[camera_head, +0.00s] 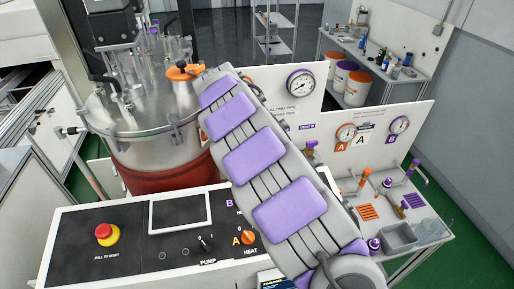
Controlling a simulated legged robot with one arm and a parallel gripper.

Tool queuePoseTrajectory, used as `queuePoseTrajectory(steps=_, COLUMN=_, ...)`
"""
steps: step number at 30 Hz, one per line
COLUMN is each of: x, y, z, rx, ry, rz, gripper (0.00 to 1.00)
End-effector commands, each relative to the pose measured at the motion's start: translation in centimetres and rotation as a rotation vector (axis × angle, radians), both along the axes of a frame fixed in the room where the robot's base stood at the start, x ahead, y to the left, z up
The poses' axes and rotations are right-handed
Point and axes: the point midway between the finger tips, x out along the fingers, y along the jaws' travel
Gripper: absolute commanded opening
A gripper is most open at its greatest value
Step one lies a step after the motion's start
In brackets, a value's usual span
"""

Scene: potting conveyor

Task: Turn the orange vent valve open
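An orange valve handle (184,71) sits on a fitting on top of the steel vessel lid (150,121), just left of the far end of my arm. It looks like the vent valve, though I can read no label on it. How far it is turned is not clear at this size. My arm, grey with purple pads, reaches from the lower right up to the vessel. My gripper is hidden beyond the arm's far end, so neither its fingers nor any contact with the handle shows.
The control panel (80,215) in front has a red stop button (104,231), a pump switch (206,243) and an orange heat knob (248,237). Gauges (300,84) stand on a white panel behind my arm. A side bench at right holds a grey tray (398,236) and another orange handle (365,174).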

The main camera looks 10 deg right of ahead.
Motion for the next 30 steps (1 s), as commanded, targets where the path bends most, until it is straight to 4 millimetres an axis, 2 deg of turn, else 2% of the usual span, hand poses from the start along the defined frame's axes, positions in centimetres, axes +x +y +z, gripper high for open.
queuePoseTrajectory(steps=13, x=0.19, y=0.11, z=0.10, rx=0.001, ry=-0.005, rz=-0.005, gripper=0.13)
queuePoseTrajectory(steps=14, x=0.19, y=0.11, z=0.10, rx=0.001, ry=-0.005, rz=-0.005, gripper=0.45)
queuePoseTrajectory(steps=15, x=0.18, y=0.11, z=0.10, rx=0.001, ry=-0.005, rz=-0.005, gripper=0.49)
queuePoseTrajectory(steps=21, x=0.05, y=0.07, z=0.09, rx=0.001, ry=-0.004, rz=-0.007, gripper=0.68)
queuePoseTrajectory(steps=30, x=0.01, y=0.00, z=0.08, rx=0.000, ry=-0.003, rz=-0.007, gripper=0.69)
